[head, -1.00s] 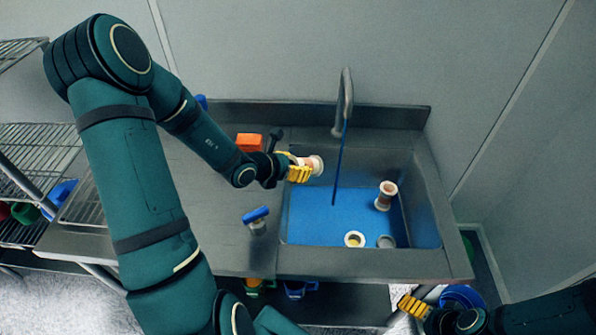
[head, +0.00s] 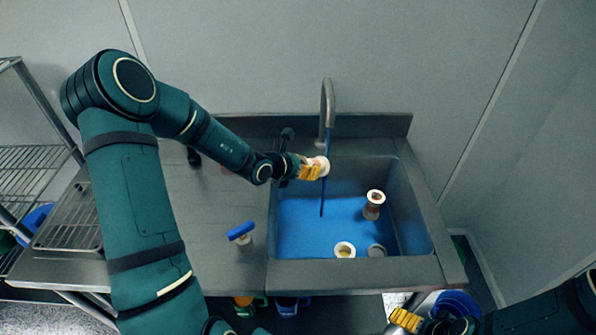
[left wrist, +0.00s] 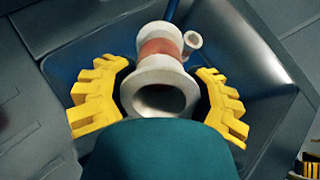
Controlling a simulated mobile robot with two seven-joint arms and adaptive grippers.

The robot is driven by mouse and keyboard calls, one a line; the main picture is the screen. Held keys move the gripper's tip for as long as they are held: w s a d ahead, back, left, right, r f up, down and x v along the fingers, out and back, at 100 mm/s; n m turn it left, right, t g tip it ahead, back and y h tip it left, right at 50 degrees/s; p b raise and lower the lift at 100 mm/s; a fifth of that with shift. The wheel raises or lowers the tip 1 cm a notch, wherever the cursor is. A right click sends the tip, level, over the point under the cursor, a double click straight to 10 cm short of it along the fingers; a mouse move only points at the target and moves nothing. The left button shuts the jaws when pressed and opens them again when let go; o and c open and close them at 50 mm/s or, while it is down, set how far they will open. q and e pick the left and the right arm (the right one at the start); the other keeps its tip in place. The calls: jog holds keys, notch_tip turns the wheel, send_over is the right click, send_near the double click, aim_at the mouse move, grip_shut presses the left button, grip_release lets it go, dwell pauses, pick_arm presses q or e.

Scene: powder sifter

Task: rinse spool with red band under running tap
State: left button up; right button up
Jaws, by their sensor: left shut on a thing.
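The spool with the red band (head: 323,164) is white with a reddish middle, and my left gripper (head: 313,170) holds it over the sink. In the left wrist view the spool (left wrist: 158,72) lies between the yellow fingers (left wrist: 155,100), its open end facing the camera. The grey tap (head: 327,100) runs a thin blue stream (head: 322,198) into the sink (head: 417,215). In the head view the stream meets or passes right beside the spool; actual contact is unclear. My right gripper (head: 405,320) is low at the right, its finger opening unclear.
In the sink stand a spool with a brownish band (head: 374,204), a pale yellowish spool (head: 344,250) and a grey round piece (head: 376,251). A blue-handled tool (head: 241,231) is on the counter left of the sink. A wire rack (head: 75,215) is farther left.

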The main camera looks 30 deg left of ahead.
aim_at(325, 160)
pick_arm(q)
jog(key=w, duration=0.1)
jog(key=w+b, duration=0.1)
jog(key=w+d, duration=0.1)
jog(key=shift+f, duration=0.3)
jog(key=shift+w+d+b, duration=0.25)
jog(key=shift+w+b, duration=0.3)
jog(key=shift+w, duration=0.35)
jog(key=shift+d+f, duration=0.1)
jog(key=shift+w+d+b, duration=0.15)
jog(key=shift+d+b, duration=0.1)
jog(key=shift+b, duration=0.2)
jog(key=s+d+r+b, duration=0.1)
jog(key=s+d+r, duration=0.1)
jog(key=s, duration=0.4)
jog(key=shift+s+d+r+b, duration=0.3)
jog(key=shift+d+r, duration=0.1)
jog(key=shift+r, duration=0.15)
jog(key=shift+w, duration=0.1)
dwell(0.7)
